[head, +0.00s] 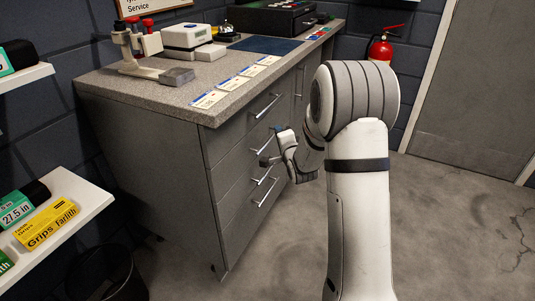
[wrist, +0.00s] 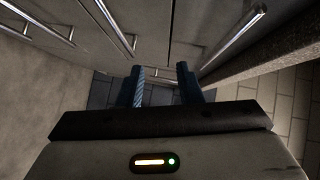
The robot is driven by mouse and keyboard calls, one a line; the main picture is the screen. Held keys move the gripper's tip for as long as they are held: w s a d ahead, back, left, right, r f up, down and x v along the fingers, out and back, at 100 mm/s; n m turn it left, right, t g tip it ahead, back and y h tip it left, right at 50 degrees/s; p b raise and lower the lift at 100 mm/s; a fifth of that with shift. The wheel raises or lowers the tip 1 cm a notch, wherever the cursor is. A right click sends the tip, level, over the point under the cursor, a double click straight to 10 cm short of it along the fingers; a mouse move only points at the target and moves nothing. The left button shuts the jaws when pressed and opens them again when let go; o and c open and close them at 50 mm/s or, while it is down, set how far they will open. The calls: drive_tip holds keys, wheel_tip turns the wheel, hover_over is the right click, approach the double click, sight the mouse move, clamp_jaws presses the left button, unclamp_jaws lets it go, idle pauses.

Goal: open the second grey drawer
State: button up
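The bench cabinet has a stack of grey drawers, all looking flush in the head view. The second grey drawer (head: 230,174) is below the top drawer (head: 240,122); its bar handle (head: 266,146) is partly hidden by my gripper. My gripper (head: 273,147) is in front of the drawer fronts, near that handle, with its fingers apart. In the wrist view my gripper (wrist: 160,85) shows two dark fingers with an empty gap between them. A bar handle (wrist: 112,28) ends close to the left finger. I cannot tell whether they touch.
Lower handles (head: 265,193) stick out below my gripper. The grey worktop (head: 225,75) overhangs above, with cards and a clamp tool on it. A shelf (head: 70,205) with boxes is at left. The floor (head: 430,210) on the right is clear.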

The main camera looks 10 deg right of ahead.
sight(270, 139)
wheel_tip(270, 139, down, 9)
drive_tip(key=w+m+t+y+b, duration=0.2)
drive_tip(key=m+t+b, duration=0.1)
drive_tip(key=b, duration=0.1)
drive_tip(key=shift+b+x, duration=0.7)
drive_tip(key=shift+x, duration=3.35)
drive_tip(key=shift+r, duration=0.1)
clamp_jaws()
